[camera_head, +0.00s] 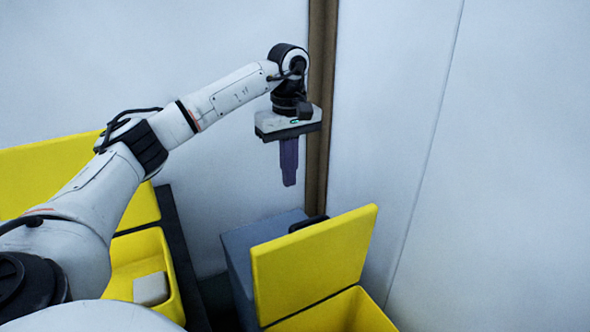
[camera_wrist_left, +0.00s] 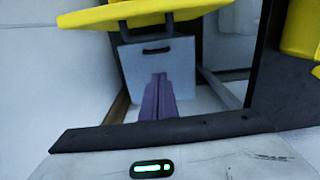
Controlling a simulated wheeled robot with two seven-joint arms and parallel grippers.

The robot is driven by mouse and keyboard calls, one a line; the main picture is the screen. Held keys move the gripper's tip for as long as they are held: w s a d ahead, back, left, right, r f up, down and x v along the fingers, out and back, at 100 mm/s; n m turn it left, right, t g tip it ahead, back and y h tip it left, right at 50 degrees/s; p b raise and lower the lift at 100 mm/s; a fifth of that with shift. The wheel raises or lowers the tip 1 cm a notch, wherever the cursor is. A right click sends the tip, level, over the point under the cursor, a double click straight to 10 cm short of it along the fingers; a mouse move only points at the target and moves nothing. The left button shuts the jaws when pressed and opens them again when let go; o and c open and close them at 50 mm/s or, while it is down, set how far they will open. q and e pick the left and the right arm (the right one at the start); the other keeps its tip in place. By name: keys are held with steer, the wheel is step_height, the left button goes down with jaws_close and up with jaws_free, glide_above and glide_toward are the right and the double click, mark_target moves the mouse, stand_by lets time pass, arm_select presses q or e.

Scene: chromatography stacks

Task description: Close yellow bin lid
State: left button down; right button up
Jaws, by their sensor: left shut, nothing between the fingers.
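A yellow bin (camera_head: 350,318) stands at the lower right of the head view, cut off by the bottom edge. Its yellow lid (camera_head: 315,262) is raised, standing steeply up from the bin. My left gripper (camera_head: 289,184) points down in the air above and behind this lid, apart from it. Its purple fingers are shut and empty. In the left wrist view the fingers (camera_wrist_left: 158,100) point toward a grey panel with a dark handle (camera_wrist_left: 157,50), and a yellow lid edge (camera_wrist_left: 140,12) crosses the top. My right gripper is not in view.
A second yellow bin (camera_head: 165,240) stands at the left with its lid (camera_head: 50,170) up and a pale block (camera_head: 150,289) inside; my left arm partly hides it. A grey box (camera_head: 255,240) is behind the raised lid. White walls and a brown post (camera_head: 318,120) are close behind my gripper.

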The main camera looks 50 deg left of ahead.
arm_select(q)
steer(key=d+f+b, duration=0.1)
steer(key=d+f, duration=0.2)
steer(key=f, duration=0.4)
steer(key=shift+s+d, duration=0.4)
steer(key=shift+s, duration=0.05)
steer(key=shift+d, duration=0.1)
